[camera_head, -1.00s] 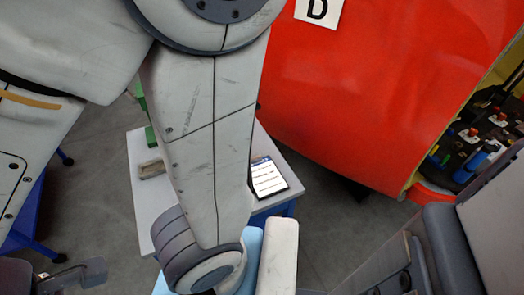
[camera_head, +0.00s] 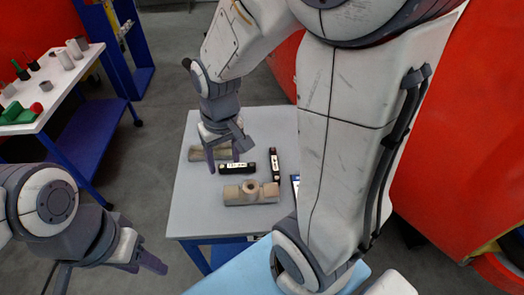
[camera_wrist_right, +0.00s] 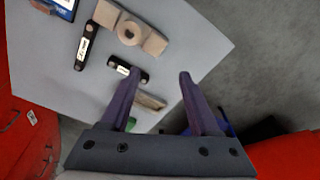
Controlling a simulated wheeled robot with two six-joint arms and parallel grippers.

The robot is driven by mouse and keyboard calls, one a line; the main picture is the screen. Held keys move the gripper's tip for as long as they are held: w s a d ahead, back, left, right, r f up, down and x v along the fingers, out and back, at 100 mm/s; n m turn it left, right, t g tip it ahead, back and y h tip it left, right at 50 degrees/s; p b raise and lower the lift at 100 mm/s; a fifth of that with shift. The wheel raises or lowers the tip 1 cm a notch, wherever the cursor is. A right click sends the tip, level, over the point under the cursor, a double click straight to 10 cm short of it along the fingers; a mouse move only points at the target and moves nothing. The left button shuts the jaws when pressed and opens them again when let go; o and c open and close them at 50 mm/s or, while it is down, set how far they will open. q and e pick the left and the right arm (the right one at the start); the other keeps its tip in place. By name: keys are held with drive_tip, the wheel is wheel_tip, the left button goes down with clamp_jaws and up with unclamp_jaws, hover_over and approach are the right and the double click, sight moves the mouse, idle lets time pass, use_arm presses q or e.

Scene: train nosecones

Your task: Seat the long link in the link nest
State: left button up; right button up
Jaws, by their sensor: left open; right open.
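Two black links with white labels lie on the grey table (camera_head: 195,215). One link (camera_head: 240,168) lies crosswise close to the right gripper; it shows in the wrist view (camera_wrist_right: 122,66). The other link (camera_head: 275,163) lies lengthwise to its right and looks slightly longer in the wrist view (camera_wrist_right: 86,45). A narrow tan block (camera_wrist_right: 152,101) lies behind the right fingers and may be the link nest; I cannot be sure. My right gripper (camera_head: 223,163) is open and empty, pointing down at the table. My left gripper (camera_head: 148,260) is open, left of the table and away from it.
A tan block with a round boss (camera_head: 237,194) sits in front of the links. A dark panel (camera_wrist_right: 62,6) lies near the table edge, partly behind my arm in the head view. A side table (camera_head: 55,85) with several parts stands at left. A red body stands right.

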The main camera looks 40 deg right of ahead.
drive_tip(key=w+d+f+m+b, duration=0.1)
drive_tip(key=d+f+m, duration=0.2)
drive_tip(key=d, duration=0.5)
drive_tip(key=d+f+m+b, duration=0.1)
drive_tip(key=d+f+m, duration=0.2)
drive_tip(key=d, duration=0.5)
drive_tip(key=h, duration=0.1)
hover_over(275, 163)
drive_tip(key=s, duration=0.1)
drive_tip(key=f, duration=0.4)
drive_tip(key=shift+a+f, duration=0.3)
drive_tip(key=shift+a, duration=0.05)
drive_tip(key=shift+w+d+f+p, duration=0.1)
drive_tip(key=shift+w+f+p, duration=0.05)
drive_tip(key=shift+f, duration=0.8)
drive_tip(key=shift+w+d+f+p, duration=0.1)
drive_tip(key=shift+w+d+f, duration=0.05)
drive_tip(key=shift+f, duration=0.8)
drive_tip(key=shift+w+d+f+p, duration=0.1)
drive_tip(key=shift+w+f+p, duration=0.05)
drive_tip(key=shift+f, duration=0.8)
clamp_jaws()
